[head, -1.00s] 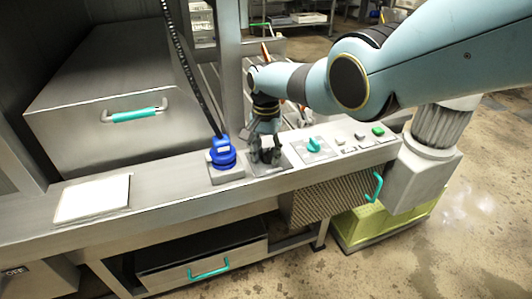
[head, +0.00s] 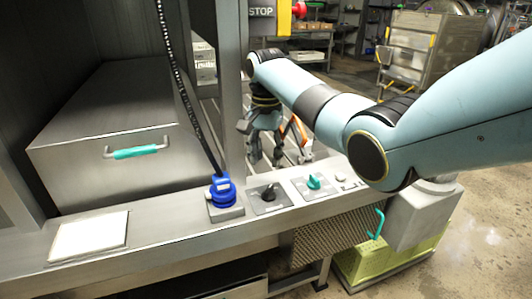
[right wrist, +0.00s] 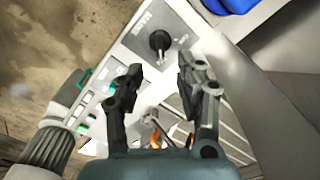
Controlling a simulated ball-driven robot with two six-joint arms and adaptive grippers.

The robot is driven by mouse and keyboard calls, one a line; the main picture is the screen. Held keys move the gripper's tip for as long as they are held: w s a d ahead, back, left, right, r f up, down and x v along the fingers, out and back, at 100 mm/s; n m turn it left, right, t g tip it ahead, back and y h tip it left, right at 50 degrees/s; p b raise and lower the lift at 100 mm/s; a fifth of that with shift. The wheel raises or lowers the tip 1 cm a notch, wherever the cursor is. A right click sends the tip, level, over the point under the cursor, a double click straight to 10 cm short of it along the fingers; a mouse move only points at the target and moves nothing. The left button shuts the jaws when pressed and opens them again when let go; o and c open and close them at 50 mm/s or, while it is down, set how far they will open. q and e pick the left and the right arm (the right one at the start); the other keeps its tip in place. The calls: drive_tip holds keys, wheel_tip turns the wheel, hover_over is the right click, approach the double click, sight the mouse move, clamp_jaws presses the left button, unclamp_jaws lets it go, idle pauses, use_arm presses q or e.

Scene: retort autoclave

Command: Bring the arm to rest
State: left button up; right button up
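My right arm comes in from the right in the head view. Its gripper (head: 265,146) hangs fingers down, above and behind the control ledge, clear of the black knob (head: 268,193). In the right wrist view the two fingers of the right gripper (right wrist: 160,80) stand apart with nothing between them. The black knob (right wrist: 160,40) on its grey plate lies beyond the fingertips, not touched. My left gripper is in neither view.
A blue plug (head: 222,190) with a black cord stands left of the knob. A teal switch (head: 314,182) sits right of it. A steel box (head: 115,145) with a teal handle is at left. A yellow-green crate (head: 360,265) lies below at right.

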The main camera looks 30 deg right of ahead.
drive_tip(key=shift+r, duration=0.3)
drive_tip(key=s+a+f+n+g+b, duration=0.1)
drive_tip(key=s+f+g+b, duration=0.15)
drive_tip(key=s+f, duration=1.25)
drive_tip(key=s+a+f+g+b, duration=0.1)
drive_tip(key=s+f+g+b, duration=0.15)
drive_tip(key=s+f, duration=1.35)
drive_tip(key=s+a+f+n+t+b, duration=0.1)
drive_tip(key=s+f+n+b, duration=0.25)
drive_tip(key=s+f, duration=0.95)
drive_tip(key=s+a+f+n+t+b, duration=0.15)
drive_tip(key=s+f+n, duration=0.25)
drive_tip(key=s+f, duration=0.85)
drive_tip(key=r+n+t, duration=0.1)
drive_tip(key=w+r+n+t, duration=0.1)
drive_tip(key=r+n+t, duration=0.1)
drive_tip(key=shift+w+d+r+n+h, duration=0.2)
drive_tip(key=shift+d+n+h, duration=0.1)
drive_tip(key=shift+h, duration=0.1)
